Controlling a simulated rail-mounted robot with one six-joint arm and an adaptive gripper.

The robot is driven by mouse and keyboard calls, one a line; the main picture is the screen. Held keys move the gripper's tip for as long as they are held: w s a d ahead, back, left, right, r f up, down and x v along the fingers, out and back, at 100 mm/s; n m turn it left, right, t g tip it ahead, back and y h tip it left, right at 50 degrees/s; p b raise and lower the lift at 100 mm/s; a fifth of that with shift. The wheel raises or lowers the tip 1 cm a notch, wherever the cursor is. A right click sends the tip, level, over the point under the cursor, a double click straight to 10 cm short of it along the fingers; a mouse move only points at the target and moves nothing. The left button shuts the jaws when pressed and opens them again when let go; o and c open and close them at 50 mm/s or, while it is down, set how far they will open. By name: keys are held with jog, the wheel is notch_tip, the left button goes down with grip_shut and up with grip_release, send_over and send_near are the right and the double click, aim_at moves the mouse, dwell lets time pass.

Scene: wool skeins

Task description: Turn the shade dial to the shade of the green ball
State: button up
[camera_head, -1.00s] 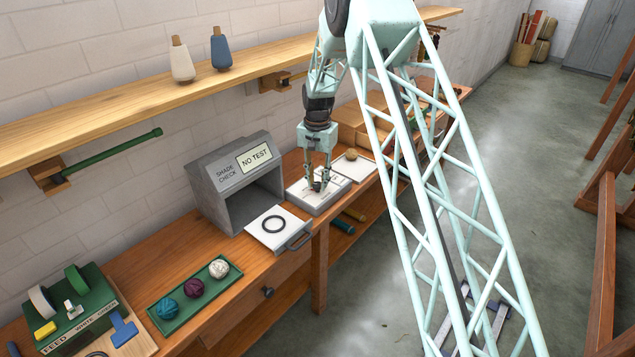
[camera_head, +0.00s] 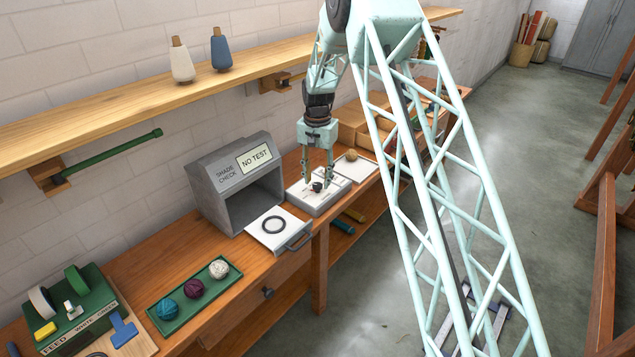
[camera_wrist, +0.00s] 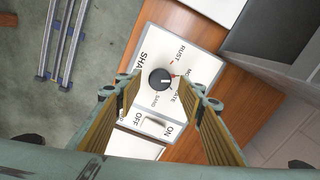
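The shade dial is a black knob (camera_wrist: 160,79) with a white pointer line on a white panel (camera_wrist: 147,52). The line points right in the wrist view, toward a label starting "MO", partly hidden by a finger. RUST, SAND and a label ending "ATE" also show. My gripper (camera_wrist: 166,92) is open, its fingers on either side of the knob and apart from it. The knob (camera_head: 317,187) also shows between the fingers in the head view. The tray holds a teal-green ball (camera_head: 167,308), a purple ball (camera_head: 194,288) and a white ball (camera_head: 218,269).
An ON switch (camera_wrist: 155,125) sits on the panel beside the knob. The grey shade-check box (camera_head: 212,185) reads NO TEST; its white drawer (camera_head: 262,238) is out, with a dark ring on it. A brown ball (camera_head: 351,155) lies behind the dial panel.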

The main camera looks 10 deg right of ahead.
aim_at(318, 186)
notch_tip(318, 186, up, 10)
jog(key=shift+r, duration=0.2)
dwell(0.4)
jog(key=shift+r, duration=0.1)
jog(key=s+r+n+t+b, duration=0.1)
jog(key=s+r+n+t, duration=0.15)
jog(key=s+r, duration=2.6)
jog(key=s+n+t, duration=0.1)
jog(key=s+n, duration=0.3)
jog(key=s, duration=3.3)
jog(key=shift+d+f+b, duration=0.2)
jog(key=shift+b, duration=0.25)
